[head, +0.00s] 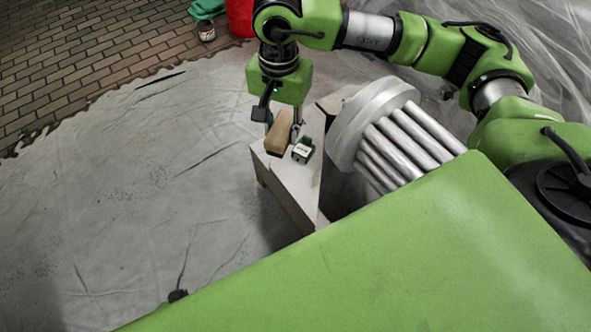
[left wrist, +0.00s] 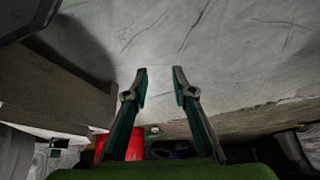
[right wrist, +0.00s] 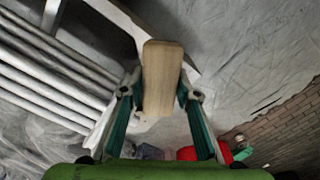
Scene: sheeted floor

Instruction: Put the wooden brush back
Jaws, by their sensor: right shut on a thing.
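The wooden brush (head: 279,134) is a plain light-brown block. It is between the fingers of my right gripper (head: 283,122), which is shut on it, at the far end of a pale stand (head: 290,195). In the right wrist view the brush (right wrist: 162,78) points away from the palm, with the fingers on both sides. I cannot tell whether it touches the stand's top. My left gripper (left wrist: 160,80) is open and empty in the left wrist view; it does not show in the head view.
A small green and white box (head: 303,151) sits on the stand close to the brush. A fluted pale column (head: 375,110) lies right of it. A red bucket (head: 240,18), green cloth (head: 206,9) and small can (head: 206,32) are at the back.

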